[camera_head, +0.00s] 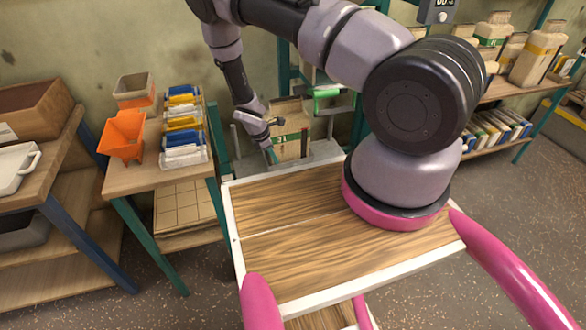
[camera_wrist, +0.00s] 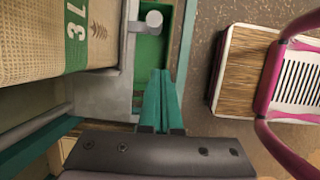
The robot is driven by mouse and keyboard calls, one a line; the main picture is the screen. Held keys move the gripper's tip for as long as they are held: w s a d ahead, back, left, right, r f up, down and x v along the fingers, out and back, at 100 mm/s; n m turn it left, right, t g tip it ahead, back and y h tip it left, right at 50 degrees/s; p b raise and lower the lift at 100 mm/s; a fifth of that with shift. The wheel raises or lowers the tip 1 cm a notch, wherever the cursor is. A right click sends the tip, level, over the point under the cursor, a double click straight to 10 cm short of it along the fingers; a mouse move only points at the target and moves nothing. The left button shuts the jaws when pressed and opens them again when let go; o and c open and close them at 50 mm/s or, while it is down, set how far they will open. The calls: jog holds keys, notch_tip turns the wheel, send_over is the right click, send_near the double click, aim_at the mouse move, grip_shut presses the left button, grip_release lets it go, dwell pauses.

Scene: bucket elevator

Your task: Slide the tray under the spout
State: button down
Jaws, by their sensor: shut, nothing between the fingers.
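My gripper (camera_head: 271,155) reaches down beside a paper sack (camera_head: 289,125) at the back. In the wrist view its teal fingers (camera_wrist: 161,73) are together with nothing between them. The sack (camera_wrist: 50,35), with green print, is at the upper left there. It stands by a grey slab-like base (camera_head: 325,152), which also shows in the wrist view (camera_wrist: 98,97); I cannot tell whether this is the tray. A green trough-like part (camera_wrist: 150,60) with a grey round peg (camera_wrist: 154,18) lies just beyond the fingertips; contact is unclear.
A wooden bench (camera_head: 145,185) at left holds an orange hopper-like bin (camera_head: 122,135), a tan box (camera_head: 135,88) and several coloured stacked items (camera_head: 183,130). Shelves at right hold sacks (camera_head: 538,55). Grey posts (camera_head: 236,142) flank the sack. Open floor (camera_head: 510,190) lies at right.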

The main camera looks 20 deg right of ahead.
jog(key=w+d+f+n, duration=0.1)
jog(key=d+f+n, duration=0.1)
jog(key=d+f, duration=0.3)
jog(key=shift+d+f+h, duration=0.25)
jog(key=shift+f+h, duration=0.05)
jog(key=shift+f, duration=1.45)
jog(key=shift+w, duration=0.1)
jog(key=d, duration=1.3)
jog(key=shift+d, duration=0.15)
